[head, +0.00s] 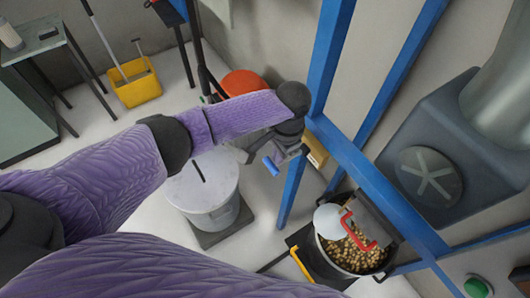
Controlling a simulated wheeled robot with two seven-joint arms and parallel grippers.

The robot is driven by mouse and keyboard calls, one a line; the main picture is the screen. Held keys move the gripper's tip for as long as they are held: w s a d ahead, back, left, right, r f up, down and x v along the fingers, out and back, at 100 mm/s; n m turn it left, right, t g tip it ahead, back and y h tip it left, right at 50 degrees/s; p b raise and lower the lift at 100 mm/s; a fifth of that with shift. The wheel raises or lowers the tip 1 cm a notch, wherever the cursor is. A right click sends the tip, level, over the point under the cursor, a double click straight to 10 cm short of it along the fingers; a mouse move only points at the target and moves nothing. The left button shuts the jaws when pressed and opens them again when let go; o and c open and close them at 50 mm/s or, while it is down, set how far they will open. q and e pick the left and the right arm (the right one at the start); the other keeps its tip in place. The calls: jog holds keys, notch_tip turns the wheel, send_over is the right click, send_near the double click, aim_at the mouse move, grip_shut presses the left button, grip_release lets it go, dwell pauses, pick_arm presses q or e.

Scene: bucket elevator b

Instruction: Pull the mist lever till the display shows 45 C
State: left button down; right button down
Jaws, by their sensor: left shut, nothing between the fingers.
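My left arm reaches in from the left, and its gripper (262,152) is shut and empty beside the blue frame post. A small blue grip (272,166) shows right at the gripper. I cannot tell whether it is the mist lever or whether the fingers touch it. No display with a readable temperature shows in this view. My right gripper is not in view.
A lidded grey drum (205,190) stands below the gripper. A black bucket (350,255) of round brown pieces, with a red handle (358,232) above it, is at lower right. Blue frame posts (330,55) stand close by. A yellow mop bucket (137,84) is at the back left.

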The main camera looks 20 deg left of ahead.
pick_arm(q)
jog(key=shift+w+d+r, duration=0.3)
jog(key=shift+w+d, duration=0.35)
jog(key=shift+w, duration=0.25)
jog(key=shift+d+r, duration=0.1)
notch_tip(320, 180, up, 10)
jog(key=p, duration=0.1)
jog(key=shift+w+p, duration=0.2)
jog(key=shift+p, duration=0.2)
